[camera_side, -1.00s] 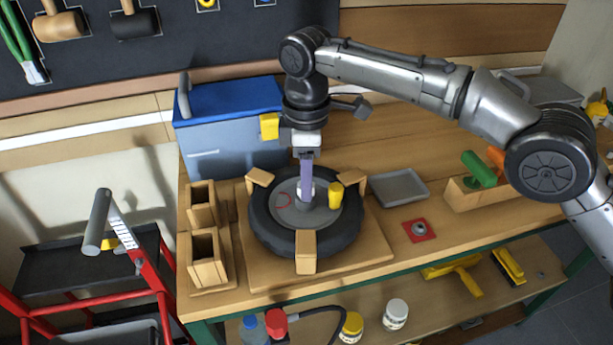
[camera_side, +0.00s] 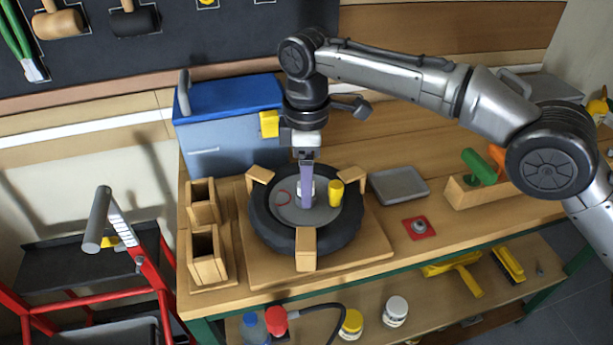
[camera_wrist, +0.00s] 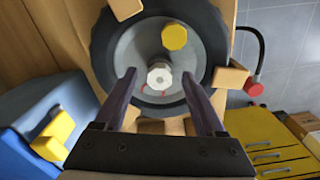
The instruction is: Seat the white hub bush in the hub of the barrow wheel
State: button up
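The barrow wheel (camera_side: 348,228) lies flat, with a black tyre and grey disc, on a wooden board on the bench. It also shows in the wrist view (camera_wrist: 205,30). The white hub bush (camera_wrist: 160,75) is at the wheel's hub, its round end facing the wrist camera. How deep it sits in the hub cannot be told. My gripper (camera_wrist: 159,74) points down over the hub, its two purple fingers apart, one on each side of the bush with gaps showing. In the side view my gripper (camera_side: 306,205) partly hides the bush and hub.
Wooden blocks (camera_side: 306,248) stand around the tyre, and a yellow cylinder (camera_side: 336,193) stands on the disc. A blue box (camera_side: 235,125) is behind. Wooden holders (camera_side: 205,255) stand left; a grey tray (camera_side: 398,185) and red pad (camera_side: 419,228) lie right.

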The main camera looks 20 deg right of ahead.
jog(key=shift+r, duration=0.45)
jog(key=r, duration=0.2)
jog(key=shift+s+d+r, duration=0.15)
jog(key=shift+s+r, duration=0.05)
jog(key=shift+r, duration=0.2)
jog(key=s+d+r, duration=0.8)
jog(key=s+r, duration=0.1)
jog(key=s, duration=0.1)
jog(key=shift+s+d, duration=0.25)
jog(key=shift+r, duration=0.15)
